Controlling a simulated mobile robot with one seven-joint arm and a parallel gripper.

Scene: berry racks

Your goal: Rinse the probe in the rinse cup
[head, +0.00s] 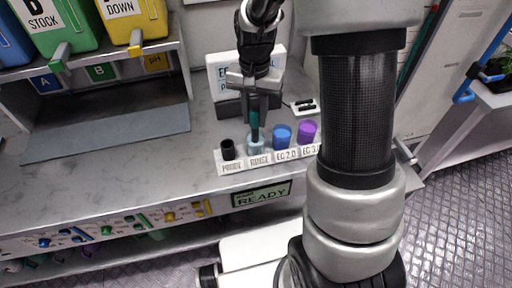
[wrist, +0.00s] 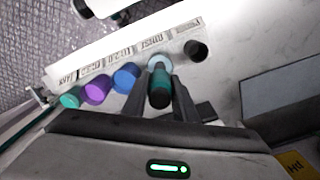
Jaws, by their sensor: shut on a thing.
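The probe (head: 254,118), a teal and dark stick, is held upright in my gripper (head: 254,92). In the head view its lower end is at the light-blue rinse cup (head: 257,142), labelled RINSE; I cannot tell how deep the tip sits. In the wrist view the probe (wrist: 160,88) is between the two fingers of my gripper (wrist: 161,100), with the rinse cup (wrist: 158,61) just beyond it. The gripper is shut on the probe. The black probe holder (head: 228,149) at the left end of the rack is empty of the probe.
The white rack (head: 232,167) also carries a blue cup (head: 282,136) and a purple cup (head: 307,132) close to the right. A teal cup (wrist: 70,100) shows in the wrist view. A white sign (head: 219,72) stands behind. The counter (head: 110,165) left of the rack is clear.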

